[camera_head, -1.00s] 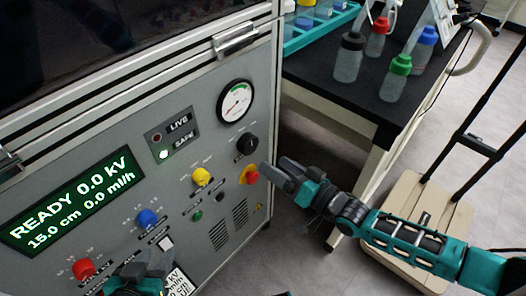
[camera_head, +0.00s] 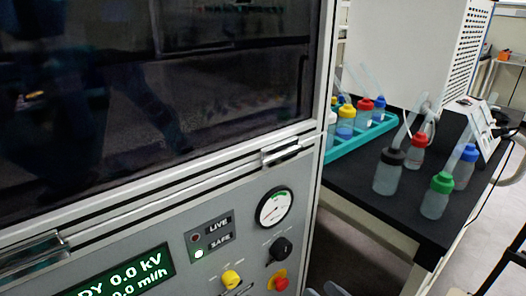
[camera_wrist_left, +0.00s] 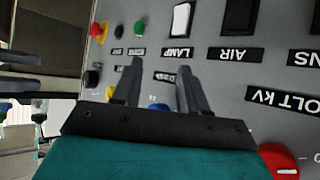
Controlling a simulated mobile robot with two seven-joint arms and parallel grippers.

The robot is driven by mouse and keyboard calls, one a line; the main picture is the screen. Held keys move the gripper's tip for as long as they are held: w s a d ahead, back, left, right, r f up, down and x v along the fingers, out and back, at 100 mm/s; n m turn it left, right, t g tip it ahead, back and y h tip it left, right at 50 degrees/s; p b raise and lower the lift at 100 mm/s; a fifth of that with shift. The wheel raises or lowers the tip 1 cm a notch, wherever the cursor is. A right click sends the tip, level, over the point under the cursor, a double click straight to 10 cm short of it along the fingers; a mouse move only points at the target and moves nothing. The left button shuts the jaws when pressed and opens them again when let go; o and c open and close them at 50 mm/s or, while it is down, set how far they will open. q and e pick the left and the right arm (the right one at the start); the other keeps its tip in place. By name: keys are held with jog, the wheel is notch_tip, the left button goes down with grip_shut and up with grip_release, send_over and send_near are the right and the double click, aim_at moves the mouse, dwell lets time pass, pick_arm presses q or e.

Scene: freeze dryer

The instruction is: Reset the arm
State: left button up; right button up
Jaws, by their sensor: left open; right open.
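The grey control panel (camera_head: 150,238) of the machine fills the lower left of the head view. Only the fingertips of my right gripper (camera_head: 325,291) show at the bottom edge, to the right of the red and yellow knob (camera_head: 279,281); the gripper is open, and the rest of it and its arm are out of view. My left gripper (camera_wrist_left: 160,72) shows only in the left wrist view. Its two fingers are apart with nothing between them, in front of the panel's labels and knobs. I cannot tell how far from the panel they are.
The gauge (camera_head: 273,208), black knob (camera_head: 281,249) and yellow knob (camera_head: 231,279) are on the panel. A dark table (camera_head: 345,180) to the right holds bottles and a teal rack (camera_head: 350,146). A red knob (camera_wrist_left: 281,162) is near my left gripper.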

jog(key=s+a+f+n+g+h, duration=0.1)
jog(key=s+a+h, duration=0.1)
jog(key=s+a, duration=0.25)
jog(key=s+d+f+n+g+h, duration=0.1)
jog(key=s+d+f+g+h, duration=0.15)
jog(key=s+h, duration=0.2)
pick_arm(q)
jog(key=s+a+r+p, duration=0.1)
jog(key=a+r+p, duration=0.2)
jog(key=r+p, duration=0.5)
jog(key=p, duration=0.4)
jog(key=shift+s+y, duration=0.3)
jog(key=shift+y, duration=0.1)
pick_arm(e)
notch_tip(320, 180, up, 8)
jog(key=s+d+h, duration=0.1)
jog(key=d, duration=0.1)
jog(key=shift+s+d+r, duration=0.15)
jog(key=shift+s+d, duration=0.05)
jog(key=shift+d, duration=0.2)
